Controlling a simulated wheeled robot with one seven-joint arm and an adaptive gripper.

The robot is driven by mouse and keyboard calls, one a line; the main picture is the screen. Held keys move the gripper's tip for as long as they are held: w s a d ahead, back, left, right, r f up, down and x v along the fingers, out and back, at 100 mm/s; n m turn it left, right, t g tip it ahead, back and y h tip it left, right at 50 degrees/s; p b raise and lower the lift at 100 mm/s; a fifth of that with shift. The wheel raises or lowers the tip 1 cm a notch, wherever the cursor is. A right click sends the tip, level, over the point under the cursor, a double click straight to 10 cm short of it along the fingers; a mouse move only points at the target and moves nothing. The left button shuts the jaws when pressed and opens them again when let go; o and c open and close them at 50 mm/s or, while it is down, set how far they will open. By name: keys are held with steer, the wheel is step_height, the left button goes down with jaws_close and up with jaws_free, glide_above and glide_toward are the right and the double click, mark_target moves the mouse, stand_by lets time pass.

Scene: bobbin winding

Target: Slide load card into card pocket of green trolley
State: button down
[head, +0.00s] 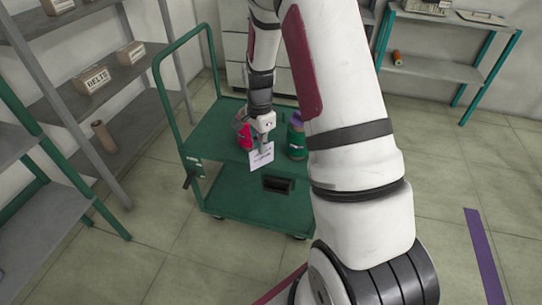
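The green trolley (225,131) stands ahead of me with an upper deck, a lower deck and a tall handle on its left. A white load card (261,158) with dark print is at the front edge of the upper deck. My gripper (264,149) points down at the card's top part and appears shut on it. A black, box-like card pocket (278,184) is on the trolley's front side, below and slightly right of the card. The card looks apart from the pocket. The fingertips are small and their exact contact is hard to see.
A red bobbin (244,134) stands left of my gripper and a green bobbin (296,142) right of it on the upper deck. Grey shelving (75,105) with boxes is at left; a green-legged bench (440,68) is at back right. Floor before the trolley is clear.

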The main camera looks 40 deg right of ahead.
steer(key=d+f+m+b, duration=0.1)
steer(key=m+b, duration=0.1)
steer(key=d+f+m+b, duration=0.1)
steer(key=d+m+b, duration=0.1)
steer(key=d+f+m+b, duration=0.1)
steer(key=m+b, duration=0.1)
steer(key=m, duration=0.1)
steer(key=shift+d+f+b, duration=0.15)
steer(key=shift+f+b, duration=0.15)
steer(key=shift+b, duration=0.1)
step_height(320, 180, down, 7)
steer(key=d+m+b, duration=0.1)
steer(key=m+b, duration=0.2)
steer(key=b, duration=0.5)
steer(key=shift+s+d+f, duration=0.2)
steer(key=shift+s+d, duration=0.05)
steer(key=shift+s, duration=0.05)
steer(key=shift+f, duration=0.2)
steer(key=shift+f+b, duration=1.8)
steer(key=shift+f, duration=1.05)
steer(key=shift+f, duration=0.15)
steer(key=shift+f, duration=0.25)
